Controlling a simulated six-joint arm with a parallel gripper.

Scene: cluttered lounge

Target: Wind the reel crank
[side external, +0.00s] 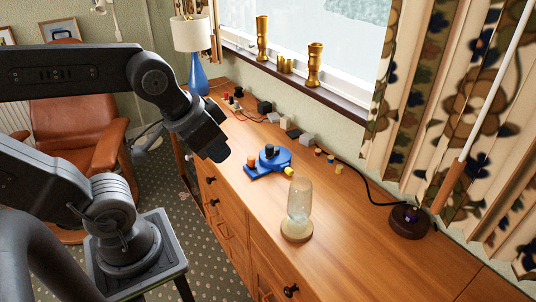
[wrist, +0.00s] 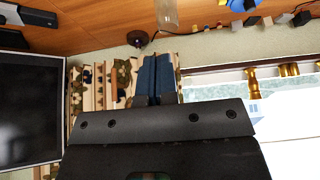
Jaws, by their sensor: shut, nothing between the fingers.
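The blue reel (side external: 275,160) lies on the wooden cabinet top. It has a dark hub on its disc, an orange piece at its left and a yellow knob (side external: 289,170) at its right, which looks like the crank handle. My gripper (side external: 217,153) is above the cabinet's front edge, left of the reel and apart from it. In the wrist view, my gripper (wrist: 157,78) shows shut, with its two fingers side by side and nothing between them. There the reel (wrist: 237,4) is cut off at the top edge.
A glass jar (side external: 299,206) stands in front of the reel. Small blocks, including a grey one (side external: 308,140), and wires lie behind it. A blue lamp (side external: 198,76) is at the far end. A dark round base (side external: 408,222) with a cord is right. The near cabinet top is clear.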

